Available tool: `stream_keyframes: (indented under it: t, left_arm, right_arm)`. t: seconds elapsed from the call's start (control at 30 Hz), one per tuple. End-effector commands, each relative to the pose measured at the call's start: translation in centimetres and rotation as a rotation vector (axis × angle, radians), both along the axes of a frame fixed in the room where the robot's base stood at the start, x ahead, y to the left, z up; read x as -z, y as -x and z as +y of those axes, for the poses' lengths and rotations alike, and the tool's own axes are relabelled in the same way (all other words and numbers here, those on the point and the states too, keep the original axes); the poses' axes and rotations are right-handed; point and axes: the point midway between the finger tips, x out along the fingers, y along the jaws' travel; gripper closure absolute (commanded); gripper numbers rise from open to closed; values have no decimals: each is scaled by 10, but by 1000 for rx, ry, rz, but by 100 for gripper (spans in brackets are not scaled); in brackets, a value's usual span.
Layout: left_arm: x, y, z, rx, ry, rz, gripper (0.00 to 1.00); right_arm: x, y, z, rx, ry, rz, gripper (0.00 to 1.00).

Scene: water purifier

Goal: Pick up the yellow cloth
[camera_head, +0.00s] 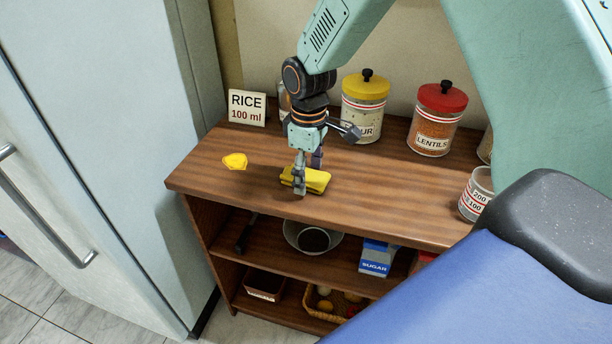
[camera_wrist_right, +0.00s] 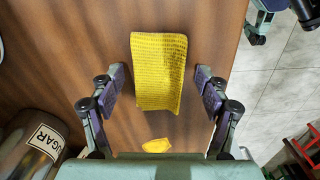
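A yellow cloth (camera_head: 314,181) lies folded on the wooden counter top near its front edge; it also shows in the right wrist view (camera_wrist_right: 158,72) as a ribbed yellow rectangle. My right gripper (camera_head: 302,182) points down right at the cloth in the head view, with a finger in front of its left part. In the right wrist view my right gripper (camera_wrist_right: 158,82) is open, with one finger on each side of the cloth and gaps to both. Nothing is between the fingers but the cloth below.
A small yellow lemon-like piece (camera_head: 235,161) lies left of the cloth. A RICE card (camera_head: 247,107), a yellow-lidded jar (camera_head: 364,106) and a red-lidded LENTILS jar (camera_head: 436,119) stand behind. A measuring glass (camera_head: 476,194) stands at right. The fridge (camera_head: 100,120) is at left.

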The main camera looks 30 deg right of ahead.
Motion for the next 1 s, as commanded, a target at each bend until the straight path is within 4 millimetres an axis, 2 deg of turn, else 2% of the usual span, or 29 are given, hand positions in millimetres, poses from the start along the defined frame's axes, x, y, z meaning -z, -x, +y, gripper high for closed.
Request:
stream_keyframes:
  t: [0.03,0.37,0.77,0.87,1.0]
  left_arm:
    - [0,0,0,-1,0,0,60]
    - [0,0,0,0,0,0,60]
    - [-1,0,0,0,0,0,60]
    - [-4,0,0,0,0,0,60]
    - [-11,0,0,0,0,0,60]
  right_arm:
    - [0,0,0,0,0,0,32]
    - [0,1,-4,1,-1,1,59]
    - [-3,0,-6,1,-1,0,60]
    - [-16,0,-6,1,-1,-3,60]
    - [-44,-1,-5,1,-1,-4,60]
